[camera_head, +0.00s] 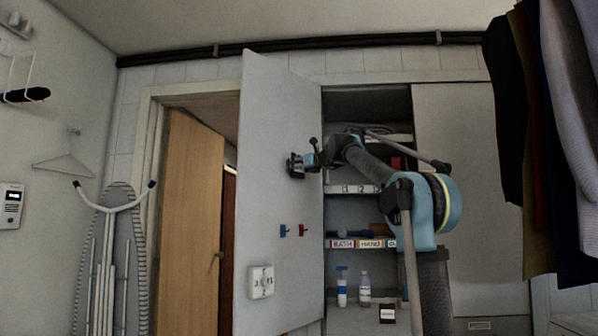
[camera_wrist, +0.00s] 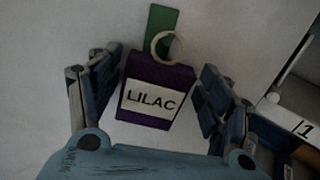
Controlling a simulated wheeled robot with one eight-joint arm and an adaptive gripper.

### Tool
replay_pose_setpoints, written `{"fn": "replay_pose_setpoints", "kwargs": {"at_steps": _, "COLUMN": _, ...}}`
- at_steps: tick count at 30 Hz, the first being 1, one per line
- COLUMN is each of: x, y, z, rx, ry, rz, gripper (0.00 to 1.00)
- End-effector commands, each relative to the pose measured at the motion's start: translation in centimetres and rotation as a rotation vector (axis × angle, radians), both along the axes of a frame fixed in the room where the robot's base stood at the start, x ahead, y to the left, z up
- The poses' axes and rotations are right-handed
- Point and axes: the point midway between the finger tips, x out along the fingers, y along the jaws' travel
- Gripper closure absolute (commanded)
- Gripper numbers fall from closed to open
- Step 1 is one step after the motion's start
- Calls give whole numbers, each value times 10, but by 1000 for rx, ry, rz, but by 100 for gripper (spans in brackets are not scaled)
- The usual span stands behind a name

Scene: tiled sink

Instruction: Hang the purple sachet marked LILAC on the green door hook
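The purple sachet (camera_wrist: 150,97) with a white LILAC label is in the middle of the wrist view, slightly tilted, with its label towards me. A pale ring (camera_wrist: 169,46) stands at its top and overlaps the green hook (camera_wrist: 160,27) in the picture. Whether the ring is around the hook or only in front of it, I cannot tell. In the head view my gripper (camera_head: 297,165) is at the open cabinet door; the sachet and green hook cannot be made out there.
A blue hook (camera_head: 283,230) and a red hook (camera_head: 303,230) are lower on the white door (camera_head: 262,205). Shelves with labels and bottles (camera_head: 364,288) stand right of the door. An ironing board (camera_head: 110,255) leans at left. Dark clothes (camera_head: 545,130) hang at right.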

Motion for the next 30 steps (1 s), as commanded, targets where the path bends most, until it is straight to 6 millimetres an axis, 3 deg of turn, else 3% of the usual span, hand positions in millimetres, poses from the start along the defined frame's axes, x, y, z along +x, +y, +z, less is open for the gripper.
{"fn": "replay_pose_setpoints", "kwargs": {"at_steps": 14, "x": -7, "y": -5, "z": 1, "rx": 1, "ry": 1, "rz": -1, "gripper": 26}}
{"fn": "replay_pose_setpoints", "kwargs": {"at_steps": 30, "x": -69, "y": -56, "z": 0, "rx": 1, "ry": 1, "rz": -2, "gripper": 26}}
